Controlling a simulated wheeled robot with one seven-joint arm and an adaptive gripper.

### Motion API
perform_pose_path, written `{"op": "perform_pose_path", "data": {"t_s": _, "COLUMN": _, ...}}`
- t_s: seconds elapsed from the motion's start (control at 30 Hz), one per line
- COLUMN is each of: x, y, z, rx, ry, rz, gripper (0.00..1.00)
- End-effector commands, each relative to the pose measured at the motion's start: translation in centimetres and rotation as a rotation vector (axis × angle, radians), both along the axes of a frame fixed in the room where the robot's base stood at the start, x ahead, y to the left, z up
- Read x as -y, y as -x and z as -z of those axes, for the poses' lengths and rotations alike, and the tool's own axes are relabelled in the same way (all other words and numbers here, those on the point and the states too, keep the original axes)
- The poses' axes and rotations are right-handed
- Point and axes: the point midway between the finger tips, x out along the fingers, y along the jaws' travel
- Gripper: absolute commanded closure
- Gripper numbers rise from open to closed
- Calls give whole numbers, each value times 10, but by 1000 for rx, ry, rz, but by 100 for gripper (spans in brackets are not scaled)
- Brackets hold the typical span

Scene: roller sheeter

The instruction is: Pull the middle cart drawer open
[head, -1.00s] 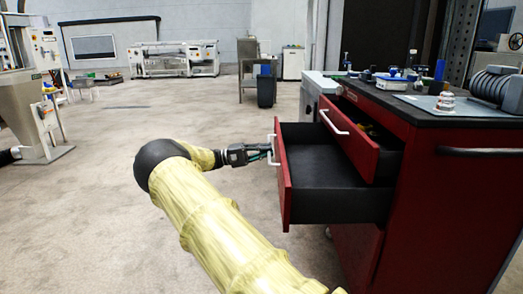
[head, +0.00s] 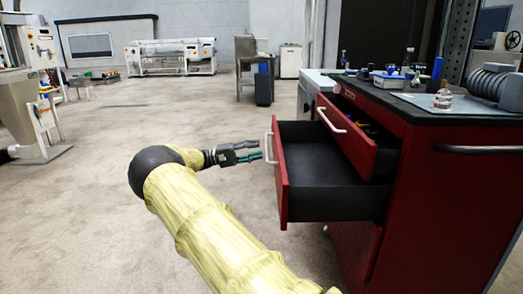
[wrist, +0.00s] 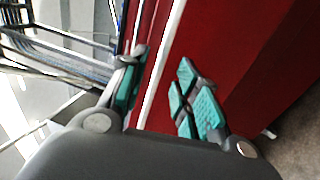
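The red tool cart (head: 450,200) stands on the right. Its middle drawer (head: 325,198) is pulled far out, with an empty black inside and a red front facing left. The white handle of that drawer (head: 269,148) is on the front. My gripper (head: 258,152) is just left of the handle with its fingers apart. In the wrist view my gripper (wrist: 160,85) has teal pads spread open, with the red drawer front (wrist: 225,50) and a pale handle bar (wrist: 162,65) beyond and between them. I cannot tell whether a finger touches the handle.
The top drawer (head: 355,135) is also partly open, with items inside. Bottles and small tools stand on the black cart top (head: 425,100). A grey machine (head: 25,105) stands at the left. The floor (head: 90,210) left of the cart is clear.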

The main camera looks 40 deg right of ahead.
Motion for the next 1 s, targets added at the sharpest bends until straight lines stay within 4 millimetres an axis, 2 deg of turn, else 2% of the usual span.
{"op": "perform_pose_path", "data": {"t_s": 0.3, "x": -41, "y": -39, "z": 12, "rx": 0, "ry": 0, "rz": -2, "gripper": 69}}
{"op": "perform_pose_path", "data": {"t_s": 0.5, "x": -56, "y": -54, "z": 16, "rx": 1, "ry": 1, "rz": 0, "gripper": 69}}
{"op": "perform_pose_path", "data": {"t_s": 1.0, "x": -61, "y": -58, "z": 17, "rx": -1, "ry": -1, "rz": 1, "gripper": 69}}
